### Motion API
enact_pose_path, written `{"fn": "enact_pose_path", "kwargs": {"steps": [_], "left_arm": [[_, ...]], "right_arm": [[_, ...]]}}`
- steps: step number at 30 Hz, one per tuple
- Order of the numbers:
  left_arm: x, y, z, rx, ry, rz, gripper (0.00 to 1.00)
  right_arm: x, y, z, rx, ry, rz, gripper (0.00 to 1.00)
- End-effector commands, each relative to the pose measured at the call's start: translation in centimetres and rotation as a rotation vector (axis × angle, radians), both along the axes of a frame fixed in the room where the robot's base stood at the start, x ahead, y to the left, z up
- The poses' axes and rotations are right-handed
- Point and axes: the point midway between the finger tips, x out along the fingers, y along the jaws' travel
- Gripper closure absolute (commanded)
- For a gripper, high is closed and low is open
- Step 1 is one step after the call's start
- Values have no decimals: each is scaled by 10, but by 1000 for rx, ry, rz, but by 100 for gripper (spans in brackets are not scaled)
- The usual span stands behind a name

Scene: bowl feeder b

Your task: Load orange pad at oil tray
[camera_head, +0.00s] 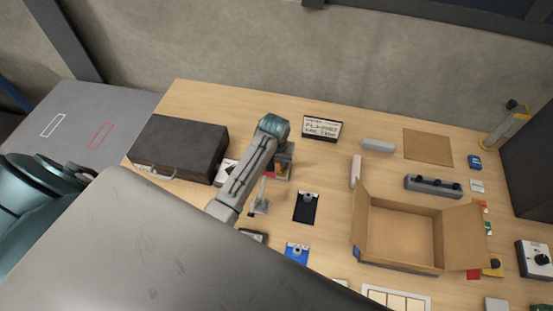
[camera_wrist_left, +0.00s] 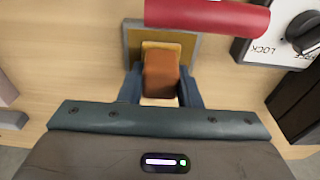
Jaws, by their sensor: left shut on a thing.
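The orange pad (camera_wrist_left: 160,75), a brownish-orange block, is between the blue fingers of my left gripper (camera_wrist_left: 160,88) in the left wrist view. The gripper is shut on it. Just beyond the pad is a grey-edged square holder with a yellow inside (camera_wrist_left: 190,48), which may be the oil tray. The pad overlaps it in this view, and I cannot tell whether they touch. In the head view my left arm reaches over the table, and its wrist hides most of the gripper and the pad. My right gripper is not in view.
A red cylinder (camera_wrist_left: 205,14) lies across just beyond the holder. A white switch panel marked LOCK (camera_wrist_left: 265,50) is to its right. In the head view a black case (camera_head: 180,145) stands left of my arm, and an open cardboard box (camera_head: 400,235) stands right.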

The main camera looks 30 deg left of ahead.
Motion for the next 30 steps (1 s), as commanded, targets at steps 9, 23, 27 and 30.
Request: {"fn": "enact_pose_path", "kwargs": {"steps": [9,23,27,30], "left_arm": [[-1,0,-2,-1,4,0,88],[0,0,26,0,1,0,88],[0,0,37,-1,0,0,88],[0,0,45,-1,0,0,88]], "right_arm": [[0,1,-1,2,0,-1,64],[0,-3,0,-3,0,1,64],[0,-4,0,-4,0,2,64],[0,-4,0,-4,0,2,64]]}}
